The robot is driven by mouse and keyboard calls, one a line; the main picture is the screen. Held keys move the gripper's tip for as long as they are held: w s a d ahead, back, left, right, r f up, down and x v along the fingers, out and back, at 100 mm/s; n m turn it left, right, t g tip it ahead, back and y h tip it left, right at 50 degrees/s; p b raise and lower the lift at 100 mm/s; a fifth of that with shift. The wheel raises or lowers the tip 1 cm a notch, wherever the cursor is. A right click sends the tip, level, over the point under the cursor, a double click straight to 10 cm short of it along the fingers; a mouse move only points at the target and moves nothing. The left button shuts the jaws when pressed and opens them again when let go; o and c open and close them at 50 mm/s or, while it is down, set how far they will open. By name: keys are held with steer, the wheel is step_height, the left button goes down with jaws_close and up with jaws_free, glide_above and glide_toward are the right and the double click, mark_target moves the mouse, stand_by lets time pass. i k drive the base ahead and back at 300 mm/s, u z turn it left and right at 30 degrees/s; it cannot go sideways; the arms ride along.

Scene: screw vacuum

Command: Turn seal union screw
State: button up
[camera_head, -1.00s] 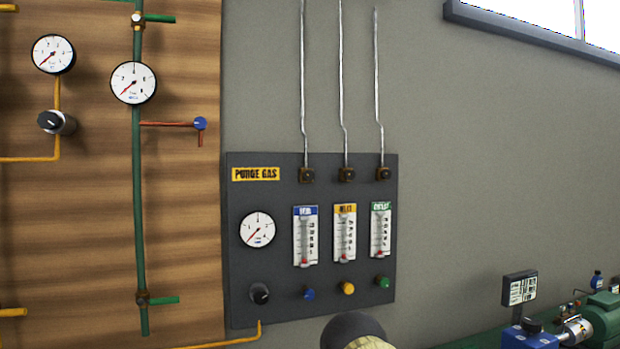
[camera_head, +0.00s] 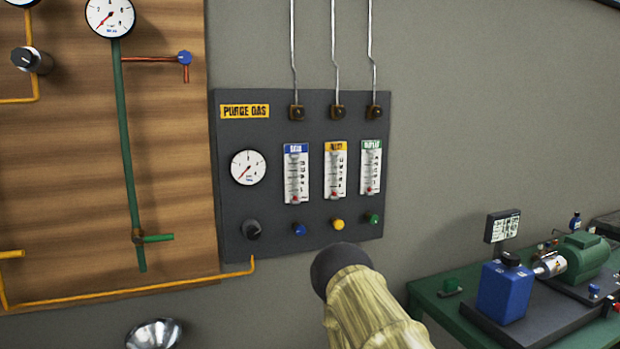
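I cannot make out a seal union screw. A pump set with a green motor (camera_head: 583,257) and a blue housing (camera_head: 505,290) stands on a green table at the lower right. A short silvery cylindrical coupling (camera_head: 549,266) sits between the blue housing and the motor. Small fittings near the motor are too small to tell apart. A part of my arm, pale yellowish with a dark rounded end, rises from the bottom middle, left of the table. My gripper's fingers are not visible.
A dark purge gas panel (camera_head: 328,214) with a gauge, flow meters and knobs is on the grey wall. Left of it, a wooden board (camera_head: 75,200) carries green and yellow pipes. A shiny metal bowl-like object (camera_head: 154,334) shows at the bottom left. The green table (camera_head: 440,318) has some bare top at its left.

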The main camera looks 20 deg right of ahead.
mark_target(298, 111)
steer(key=k, duration=0.5)
steer(key=u, duration=1.5)
steer(key=i, duration=1.3)
steer(key=z, duration=2.6)
